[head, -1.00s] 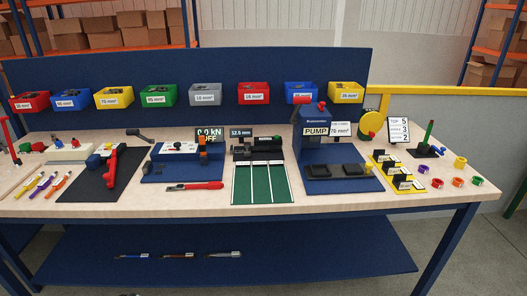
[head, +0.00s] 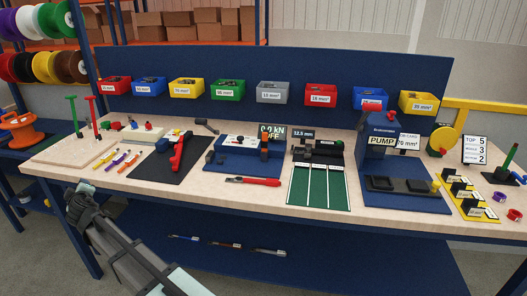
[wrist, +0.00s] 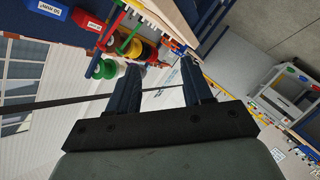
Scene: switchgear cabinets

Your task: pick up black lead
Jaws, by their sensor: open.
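Several slim leads lie in a row on the blue lower shelf in the head view: a blue one (head: 183,238), a dark brownish one (head: 223,245) and a grey one (head: 268,252). They are too small to tell which is the black lead. My gripper (head: 80,193) is at the bench's front left edge in the head view, apart from the shelf leads. In the wrist view my gripper (wrist: 158,78) is open, with nothing between its fingers. No lead is clearly seen in that view.
The workbench (head: 190,195) carries presses, a red-handled tool (head: 178,152) and a green mat (head: 318,190). A rack with cable spools (head: 45,65) stands at the left. The lower shelf (head: 330,275) is mostly bare. Colored bins line the back panel.

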